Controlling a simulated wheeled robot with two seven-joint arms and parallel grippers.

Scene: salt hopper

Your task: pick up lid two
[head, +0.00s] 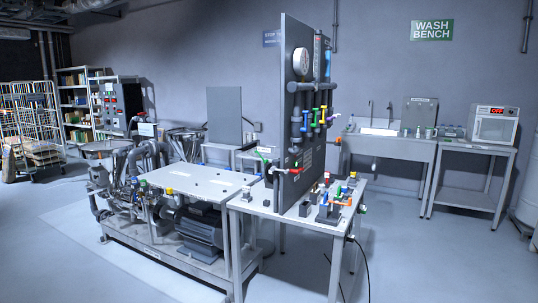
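I cannot make out which thing is lid two; no label for it is readable. A metal bench (185,180) stands in the middle, with a grey motor (200,228) and pipework (145,160) below and to its left. A smaller table (255,205) joins it on the right and carries a tall dark panel (294,115) with a gauge, pipes and coloured valve handles. Several small coloured parts (335,205) stand on this table right of the panel, too small to tell apart. Neither of my grippers shows.
A wash bench with a sink (380,131) and a table with a white oven (493,125) stand along the back wall. A wire cage cart (30,125) and shelves (75,100) are at the far left. Floor is open at front right; a dark cable (366,265) hangs near the table.

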